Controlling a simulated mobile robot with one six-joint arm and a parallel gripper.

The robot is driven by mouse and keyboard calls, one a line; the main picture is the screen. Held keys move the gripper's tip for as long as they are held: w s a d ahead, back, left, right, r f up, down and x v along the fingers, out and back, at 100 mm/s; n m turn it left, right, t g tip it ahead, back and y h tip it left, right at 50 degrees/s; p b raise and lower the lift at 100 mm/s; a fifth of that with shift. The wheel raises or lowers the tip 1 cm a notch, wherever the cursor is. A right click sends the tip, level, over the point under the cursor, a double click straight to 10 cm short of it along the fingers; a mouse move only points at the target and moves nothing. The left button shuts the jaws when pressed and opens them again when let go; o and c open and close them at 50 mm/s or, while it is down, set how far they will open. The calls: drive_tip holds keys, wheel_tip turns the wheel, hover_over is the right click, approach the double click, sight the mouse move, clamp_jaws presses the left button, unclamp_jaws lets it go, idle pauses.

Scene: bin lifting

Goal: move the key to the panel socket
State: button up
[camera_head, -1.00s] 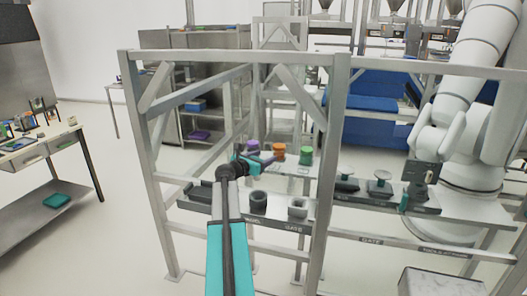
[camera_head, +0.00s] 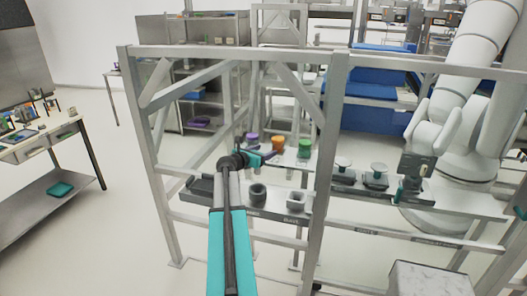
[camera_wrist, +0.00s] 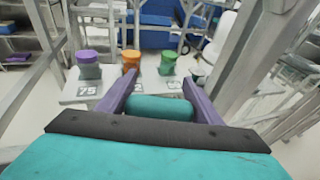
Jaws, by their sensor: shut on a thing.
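My gripper (camera_head: 266,155) reaches through the metal frame above a dark shelf. In the wrist view, its two purple fingers (camera_wrist: 159,78) stand apart with a teal rounded piece (camera_wrist: 160,107) between them. I cannot tell for sure whether this piece is the key. Beyond the fingers, a purple-topped piece (camera_wrist: 88,62), an orange one (camera_wrist: 131,62) and a green one (camera_wrist: 169,62) stand upright on a pale table, apart from the fingers. Below and right of the gripper, a dark round socket (camera_head: 257,193) and a lighter one (camera_head: 296,201) sit on the shelf panel (camera_head: 276,212). Socket interiors are unclear.
The frame's upright posts (camera_head: 325,160) and top rail (camera_head: 230,52) surround my arm. A white robot arm (camera_head: 440,120) stands at right beside several knobs (camera_head: 375,175). A workbench (camera_head: 45,142) is at left, and a grey box (camera_head: 428,280) is at bottom right.

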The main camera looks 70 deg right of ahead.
drive_tip(key=shift+f, duration=0.15)
idle(0.3)
wheel_tip(320, 180, down, 7)
drive_tip(key=b, duration=0.5)
drive_tip(key=shift+f, duration=0.2)
idle(0.3)
drive_tip(key=shift+f+b, duration=1.7)
drive_tip(key=shift+f, duration=0.7)
idle(2.9)
idle(0.3)
drive_tip(key=o, duration=1.4)
